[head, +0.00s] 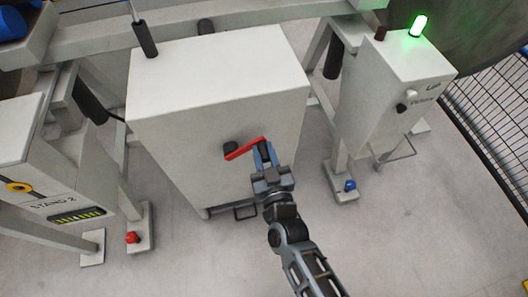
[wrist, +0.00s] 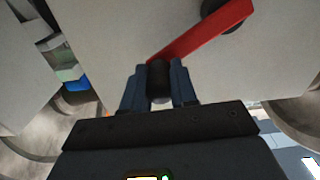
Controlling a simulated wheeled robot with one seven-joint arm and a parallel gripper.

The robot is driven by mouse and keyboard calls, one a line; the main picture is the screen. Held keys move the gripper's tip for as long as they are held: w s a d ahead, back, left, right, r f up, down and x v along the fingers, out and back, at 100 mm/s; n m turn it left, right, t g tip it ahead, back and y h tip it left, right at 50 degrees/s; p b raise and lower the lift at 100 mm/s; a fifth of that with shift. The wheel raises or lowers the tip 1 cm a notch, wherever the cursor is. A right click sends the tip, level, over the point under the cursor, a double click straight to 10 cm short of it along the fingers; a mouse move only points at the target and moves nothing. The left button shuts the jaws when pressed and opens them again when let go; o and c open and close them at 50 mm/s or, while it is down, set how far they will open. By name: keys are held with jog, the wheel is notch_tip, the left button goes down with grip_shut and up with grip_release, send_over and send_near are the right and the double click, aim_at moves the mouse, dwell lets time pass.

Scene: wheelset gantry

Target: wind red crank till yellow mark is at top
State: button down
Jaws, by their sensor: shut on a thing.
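The red crank (head: 243,149) is on the front face of a white cabinet (head: 215,110). Its dark hub (head: 230,148) is at the left end of the arm in the head view, and the arm runs right and slightly up to my gripper. My gripper (head: 264,155) is shut on the crank's dark handle (wrist: 159,80), which sits between the two blue fingers in the wrist view. The red arm also shows in the wrist view (wrist: 205,38), running up and right to the hub. I cannot make out a yellow mark on the crank or cabinet face.
A box with a lit green lamp (head: 418,25) and knobs stands at the right. A STAND 2 box (head: 50,200) with a yellow ring is at the left. Support legs with red (head: 131,237) and blue (head: 350,185) feet parts flank the cabinet. A mesh fence (head: 490,120) is far right.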

jog(key=shift+d+f+m+b, duration=0.2)
jog(key=shift+f+m+b, duration=0.2)
jog(key=shift+f, duration=0.05)
